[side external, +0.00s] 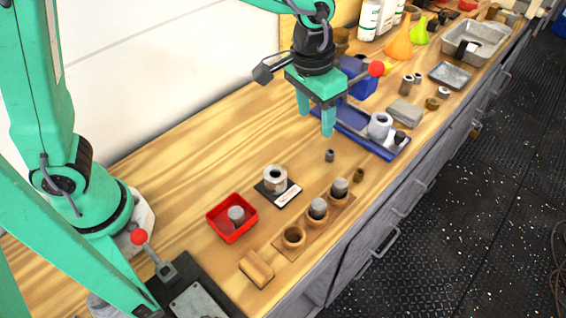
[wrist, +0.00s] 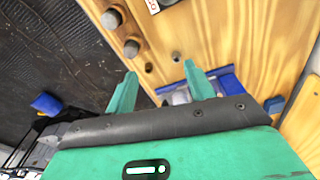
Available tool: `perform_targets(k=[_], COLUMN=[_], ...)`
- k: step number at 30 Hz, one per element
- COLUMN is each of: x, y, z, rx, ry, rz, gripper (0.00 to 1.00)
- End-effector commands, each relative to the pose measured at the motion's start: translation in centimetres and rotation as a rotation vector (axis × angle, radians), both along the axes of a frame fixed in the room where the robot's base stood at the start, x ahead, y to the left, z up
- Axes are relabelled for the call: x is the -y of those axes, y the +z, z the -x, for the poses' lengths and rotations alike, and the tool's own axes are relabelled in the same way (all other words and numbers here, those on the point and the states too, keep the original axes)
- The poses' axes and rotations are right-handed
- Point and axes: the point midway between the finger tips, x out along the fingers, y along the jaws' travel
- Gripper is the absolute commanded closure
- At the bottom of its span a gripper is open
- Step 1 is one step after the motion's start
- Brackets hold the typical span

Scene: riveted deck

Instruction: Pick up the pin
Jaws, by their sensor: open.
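My gripper (side external: 316,121) is open and empty above the wooden bench, its fingers pointing down. A small dark grey cylinder, which looks like a pin (side external: 330,156), stands upright on the bench below and slightly right of the fingertips. In the wrist view the same pin (wrist: 176,57) shows beyond the gap between my fingers (wrist: 160,70), nearer the right finger. Other grey pin-like cylinders stand in a holder (side external: 318,208), in a second holder (side external: 340,187) and in a red tray (side external: 217,223). I cannot tell for certain which one the task means.
A small brown cylinder (side external: 358,175) stands near the bench's front edge. An empty ring holder (side external: 293,237), a metal cup (side external: 275,180) on a dark base and a wooden block (side external: 257,269) are nearer. A blue tray (side external: 352,128) with a white roll lies behind. Bare bench lies left.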

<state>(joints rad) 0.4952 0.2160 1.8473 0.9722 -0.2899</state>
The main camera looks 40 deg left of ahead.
Motion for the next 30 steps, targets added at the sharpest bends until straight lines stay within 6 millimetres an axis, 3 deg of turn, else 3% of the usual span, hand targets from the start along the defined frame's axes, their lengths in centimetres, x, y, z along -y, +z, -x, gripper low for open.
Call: perform_targets(k=[6, 12, 23, 30], x=[4.7, 7.2, 7.8, 7.8], y=[-3.8, -6.0, -6.9, -8.8], z=[-0.6, -0.7, -0.7, -0.7], rx=[-0.059, -0.086, -0.093, -0.093], ry=[-0.037, -0.053, -0.057, -0.056], rz=[-0.031, -0.049, -0.054, -0.054], gripper=[0.46, 0.46, 0.46, 0.46])
